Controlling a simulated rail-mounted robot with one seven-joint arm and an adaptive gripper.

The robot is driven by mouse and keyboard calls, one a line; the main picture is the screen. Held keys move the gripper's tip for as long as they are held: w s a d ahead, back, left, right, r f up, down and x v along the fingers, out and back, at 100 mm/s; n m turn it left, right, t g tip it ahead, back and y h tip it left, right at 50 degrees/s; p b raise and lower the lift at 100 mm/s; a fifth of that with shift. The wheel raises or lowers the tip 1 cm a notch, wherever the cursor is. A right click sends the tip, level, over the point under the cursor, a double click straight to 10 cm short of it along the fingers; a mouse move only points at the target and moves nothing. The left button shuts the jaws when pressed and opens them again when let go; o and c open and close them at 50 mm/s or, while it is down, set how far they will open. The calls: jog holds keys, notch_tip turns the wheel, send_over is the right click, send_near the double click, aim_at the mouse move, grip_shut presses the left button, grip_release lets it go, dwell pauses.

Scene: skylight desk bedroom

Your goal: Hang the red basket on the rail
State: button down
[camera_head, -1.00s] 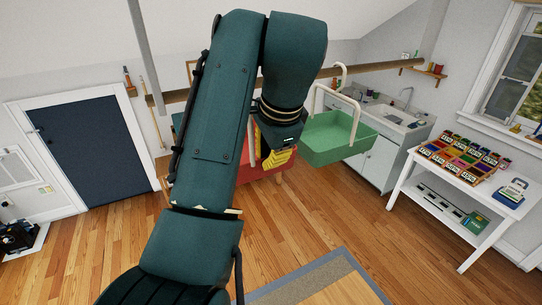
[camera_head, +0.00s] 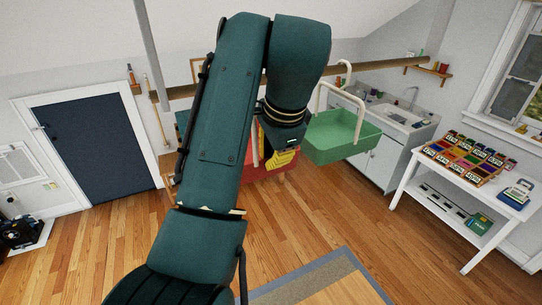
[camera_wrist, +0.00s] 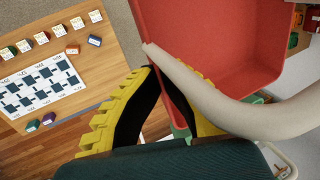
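The red basket (camera_head: 264,176) is mostly hidden behind my arm in the head view, below the wooden rail (camera_head: 385,66). In the wrist view the red basket (camera_wrist: 215,40) fills the top right, and its pale curved handle (camera_wrist: 225,95) crosses in front of it. My gripper (camera_head: 284,157) has yellow fingers. In the wrist view my gripper (camera_wrist: 172,100) appears closed around a thin red edge of the basket, with a dark pad at its side. The exact contact is partly hidden. I cannot see the handle touching the rail.
A green basket (camera_head: 342,137) with a pale handle is at the rail, just right of my gripper. A sink counter (camera_head: 390,130) stands behind it. A white table (camera_head: 470,185) with coloured boxes is at the right. Wooden floor (camera_head: 120,250) is open at the lower left.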

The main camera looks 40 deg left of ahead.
jog(key=shift+f+b, duration=0.55)
jog(key=shift+f, duration=0.3)
jog(key=c, duration=1.2)
grip_release()
jog(key=shift+o, duration=0.2)
